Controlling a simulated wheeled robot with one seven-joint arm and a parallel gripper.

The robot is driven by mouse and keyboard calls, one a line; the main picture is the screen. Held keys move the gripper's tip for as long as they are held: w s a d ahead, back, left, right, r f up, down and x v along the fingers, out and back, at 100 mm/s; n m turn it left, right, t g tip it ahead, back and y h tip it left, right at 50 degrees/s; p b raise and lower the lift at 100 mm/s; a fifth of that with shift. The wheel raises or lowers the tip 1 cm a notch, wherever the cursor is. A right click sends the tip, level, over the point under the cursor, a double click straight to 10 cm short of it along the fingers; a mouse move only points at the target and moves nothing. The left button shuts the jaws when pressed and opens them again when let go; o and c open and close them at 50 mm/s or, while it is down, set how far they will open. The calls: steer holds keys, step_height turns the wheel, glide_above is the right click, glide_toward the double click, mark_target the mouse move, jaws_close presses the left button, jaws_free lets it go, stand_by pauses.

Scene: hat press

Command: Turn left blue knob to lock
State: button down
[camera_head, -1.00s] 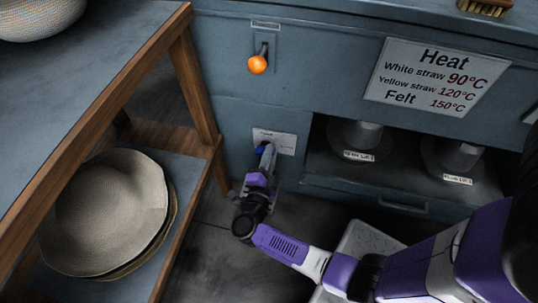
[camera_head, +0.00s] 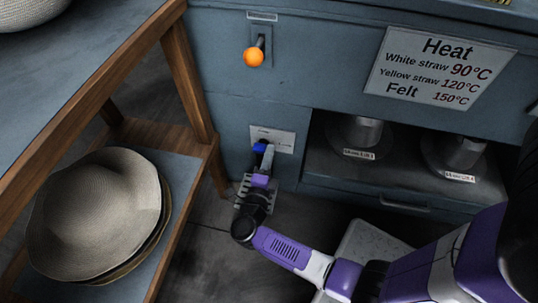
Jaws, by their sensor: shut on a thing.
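The left blue knob (camera_head: 260,147) is on the lower front of the blue-grey cabinet, at a white label plate (camera_head: 283,137) with small markings. Only a small part of the knob shows above my gripper. My gripper (camera_head: 263,158) is at the knob from below, shut on it. The fingertips and the far side of the knob are mostly hidden, so the knob's exact angle is hard to tell.
An orange-tipped lever (camera_head: 254,57) sticks out above the knob. A wooden rack (camera_head: 199,85) with stacked hats (camera_head: 95,212) stands close on the left. On the right are an open bay with metal hat blocks (camera_head: 360,132) and a heat sign (camera_head: 439,72).

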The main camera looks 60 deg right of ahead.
steer(key=c, duration=1.4)
jaws_free()
steer(key=shift+o, duration=0.2)
steer(key=p+v, duration=0.2)
steer(key=v, duration=0.6)
